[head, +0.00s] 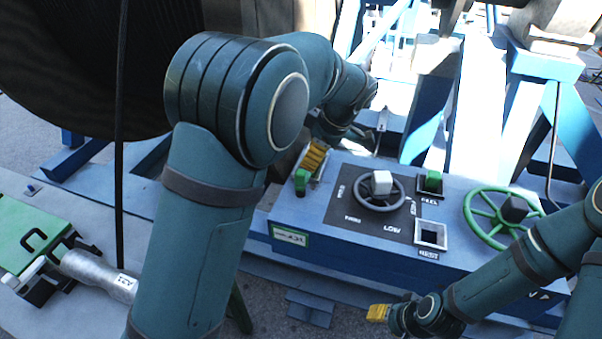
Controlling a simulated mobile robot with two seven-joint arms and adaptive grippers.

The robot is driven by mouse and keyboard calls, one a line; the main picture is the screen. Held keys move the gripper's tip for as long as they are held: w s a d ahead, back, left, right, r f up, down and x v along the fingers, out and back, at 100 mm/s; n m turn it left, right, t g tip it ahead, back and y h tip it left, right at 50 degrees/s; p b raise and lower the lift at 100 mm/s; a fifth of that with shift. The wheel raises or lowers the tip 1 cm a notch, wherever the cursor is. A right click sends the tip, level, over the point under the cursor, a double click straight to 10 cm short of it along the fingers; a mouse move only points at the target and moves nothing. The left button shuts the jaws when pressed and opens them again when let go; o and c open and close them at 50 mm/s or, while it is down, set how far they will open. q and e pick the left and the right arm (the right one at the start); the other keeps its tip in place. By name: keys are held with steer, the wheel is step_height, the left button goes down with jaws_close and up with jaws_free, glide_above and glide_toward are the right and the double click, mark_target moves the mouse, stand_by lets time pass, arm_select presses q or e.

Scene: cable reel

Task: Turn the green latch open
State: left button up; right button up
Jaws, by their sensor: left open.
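A small green latch (301,182) stands on the left end of the blue control box (345,250). My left gripper (314,157) shows its yellow fingertips just behind and to the right of the green latch, over the box's far left corner. It is open. I cannot tell whether the fingertips touch the latch. The rest of that gripper is partly hidden by my own arm. My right gripper (378,313) is low in front of the box, with a yellow fingertip showing. Its opening does not show.
The panel carries a grey dial (382,187), a socket with a green block (432,182), an empty square socket (431,234) and a green handwheel (503,216). A large dark reel (70,70) fills the upper left. A green case (30,232) lies at the left.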

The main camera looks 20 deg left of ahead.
mark_target(302, 172)
arm_select(q)
steer(key=x, duration=0.8)
steer(key=shift+w+a+f, duration=0.15)
steer(key=shift+f, duration=0.2)
steer(key=shift+c, duration=0.2)
jaws_close()
